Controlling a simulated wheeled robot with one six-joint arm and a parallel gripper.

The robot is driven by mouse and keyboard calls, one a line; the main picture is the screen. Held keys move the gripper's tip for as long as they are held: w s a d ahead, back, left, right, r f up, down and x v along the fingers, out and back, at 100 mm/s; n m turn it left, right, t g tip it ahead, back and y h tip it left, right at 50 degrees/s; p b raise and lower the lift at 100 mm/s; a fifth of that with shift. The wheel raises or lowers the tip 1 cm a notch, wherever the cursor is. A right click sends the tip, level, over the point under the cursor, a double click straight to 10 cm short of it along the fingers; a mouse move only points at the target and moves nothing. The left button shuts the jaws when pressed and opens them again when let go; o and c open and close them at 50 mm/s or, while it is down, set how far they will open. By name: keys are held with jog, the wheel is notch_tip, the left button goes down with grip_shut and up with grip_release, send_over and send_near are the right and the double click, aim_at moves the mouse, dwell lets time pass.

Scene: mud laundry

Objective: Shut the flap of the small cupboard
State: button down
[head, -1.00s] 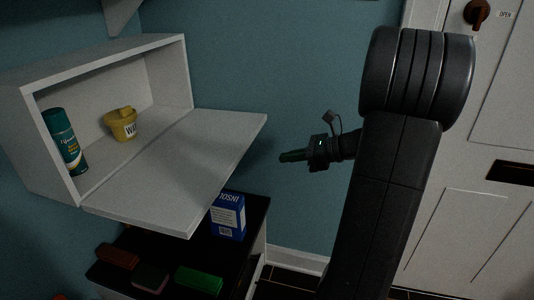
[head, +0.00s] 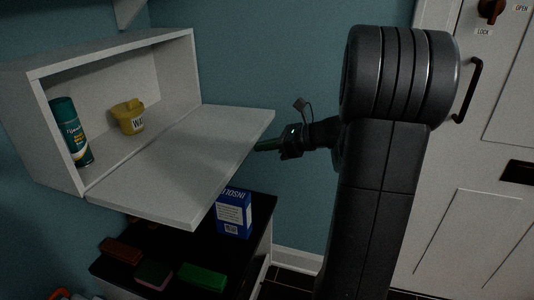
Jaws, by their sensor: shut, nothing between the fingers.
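The small white cupboard (head: 112,52) is fixed to the wall at the left of the head view. Its flap (head: 180,165) hangs open, hinged at the bottom edge and sticking out roughly level. Inside stand a green spray can (head: 71,132) and a yellow tub (head: 129,117). My gripper (head: 262,146) is shut and empty, at the right edge of the flap. Its tips overlap or come close to the flap's edge in the picture; I cannot tell whether they touch.
Below the flap, a dark-topped unit (head: 262,207) holds a blue box (head: 234,214), a green block (head: 202,277), a dark block (head: 154,274) and a brown block (head: 122,250). A white door (head: 460,190) is at the right. Blue wall (head: 270,60) shows above the flap's right side.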

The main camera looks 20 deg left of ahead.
jog(key=shift+r, duration=0.15)
notch_tip(320, 180, up, 2)
jog(key=p, duration=0.3)
jog(key=shift+r+h, duration=0.25)
jog(key=shift+h, duration=0.15)
jog(key=a+r+h+p, duration=0.1)
jog(key=a+r+p, duration=0.3)
jog(key=r+p, duration=0.35)
jog(key=s+a+r+h+p, duration=0.1)
jog(key=a+r+h+p, duration=0.15)
jog(key=r+p, duration=0.5)
jog(key=a+r+p, duration=0.4)
jog(key=r+p, duration=0.2)
jog(key=p, duration=0.3)
jog(key=s+a+r+p, duration=0.1)
jog(key=a+r+p, duration=0.3)
jog(key=a, duration=0.5)
jog(key=shift+s+a+p, duration=0.15)
jog(key=shift+a+p, duration=0.2)
jog(key=shift+p, duration=0.65)
